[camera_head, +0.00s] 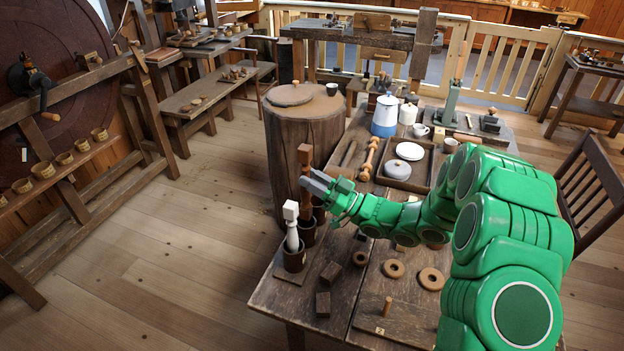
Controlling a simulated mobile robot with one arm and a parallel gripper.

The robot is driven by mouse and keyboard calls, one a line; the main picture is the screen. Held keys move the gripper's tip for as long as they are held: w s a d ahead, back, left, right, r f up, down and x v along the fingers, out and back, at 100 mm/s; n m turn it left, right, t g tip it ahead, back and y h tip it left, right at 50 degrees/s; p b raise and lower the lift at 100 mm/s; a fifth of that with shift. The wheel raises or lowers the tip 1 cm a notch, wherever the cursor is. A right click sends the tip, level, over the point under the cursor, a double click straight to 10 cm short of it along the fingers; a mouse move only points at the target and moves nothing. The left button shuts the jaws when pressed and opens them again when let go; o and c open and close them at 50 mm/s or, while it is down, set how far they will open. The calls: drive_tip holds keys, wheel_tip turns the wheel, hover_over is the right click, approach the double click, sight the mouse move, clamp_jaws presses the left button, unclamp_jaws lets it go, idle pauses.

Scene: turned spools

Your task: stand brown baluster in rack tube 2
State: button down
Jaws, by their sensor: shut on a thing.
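The brown baluster (305,157) is upright at the left edge of the table, with its square top above my gripper. My gripper (311,183) is shut on it from the right and hides part of its middle. Below it stand dark round rack tubes. The front tube (294,261) holds a white baluster (291,228), which leans slightly. A second tube (307,234) is just behind it, below the brown baluster. I cannot tell whether the brown baluster's lower end is inside a tube. The tube numbers are not readable.
Dark wooden blocks (323,303), rings (431,279) and a pegged board (398,322) lie on the near table. A turned light-wood spindle (370,158), blue pot (385,116) and tray (421,184) are farther back. A large stump (290,150) stands behind the rack.

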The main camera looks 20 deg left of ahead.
drive_tip(key=shift+f, duration=0.45)
drive_tip(key=shift+f, duration=0.25)
drive_tip(key=shift+f, duration=0.25)
idle(0.5)
drive_tip(key=shift+f, duration=0.75)
drive_tip(key=shift+f, duration=0.45)
drive_tip(key=shift+f, duration=1.35)
drive_tip(key=c, duration=0.8)
unclamp_jaws()
